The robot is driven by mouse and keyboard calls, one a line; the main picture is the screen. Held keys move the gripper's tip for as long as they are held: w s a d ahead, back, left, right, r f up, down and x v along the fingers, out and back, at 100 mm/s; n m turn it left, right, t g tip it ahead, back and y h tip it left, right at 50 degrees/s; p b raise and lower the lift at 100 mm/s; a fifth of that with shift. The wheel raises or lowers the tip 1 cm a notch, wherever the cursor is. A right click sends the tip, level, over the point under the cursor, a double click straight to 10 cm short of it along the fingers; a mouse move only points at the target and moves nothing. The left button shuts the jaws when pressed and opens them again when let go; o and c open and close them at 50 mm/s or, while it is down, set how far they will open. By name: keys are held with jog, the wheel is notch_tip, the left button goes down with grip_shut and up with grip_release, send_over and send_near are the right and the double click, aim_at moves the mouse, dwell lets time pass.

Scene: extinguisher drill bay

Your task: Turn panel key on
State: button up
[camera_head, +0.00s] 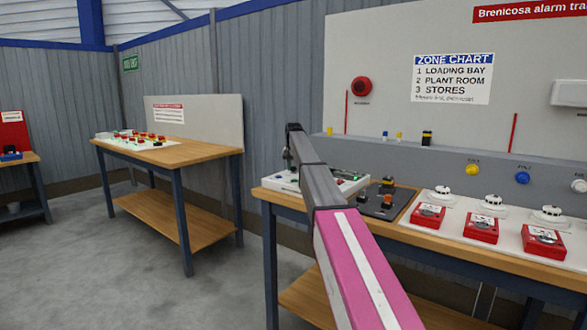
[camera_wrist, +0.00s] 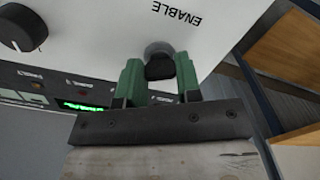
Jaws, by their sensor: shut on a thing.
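The alarm panel (camera_head: 347,181) is a pale box with small lights at the left end of the bench, partly hidden behind my arm. In the wrist view its white face (camera_wrist: 110,22) fills the top, with the word ENABLE beside a dark key (camera_wrist: 160,68) on a round grey base (camera_wrist: 158,48). My gripper (camera_wrist: 158,82) has two green fingers, one on each side of the key, shut on it. In the head view my gripper is down at the panel and its fingertips are hidden. I cannot tell how far the key is turned.
A black knob (camera_wrist: 22,28) and a lit green display (camera_wrist: 82,106) are on the panel. Right of the panel stand a dark control plate (camera_head: 384,204), red call points (camera_head: 481,228) and white detectors (camera_head: 493,204). Another bench (camera_head: 190,154) stands to the left, with open floor between.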

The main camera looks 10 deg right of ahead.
jog(key=o, duration=0.9)
jog(key=shift+r, duration=0.1)
notch_tip(320, 180, up, 11)
jog(key=shift+f, duration=0.15)
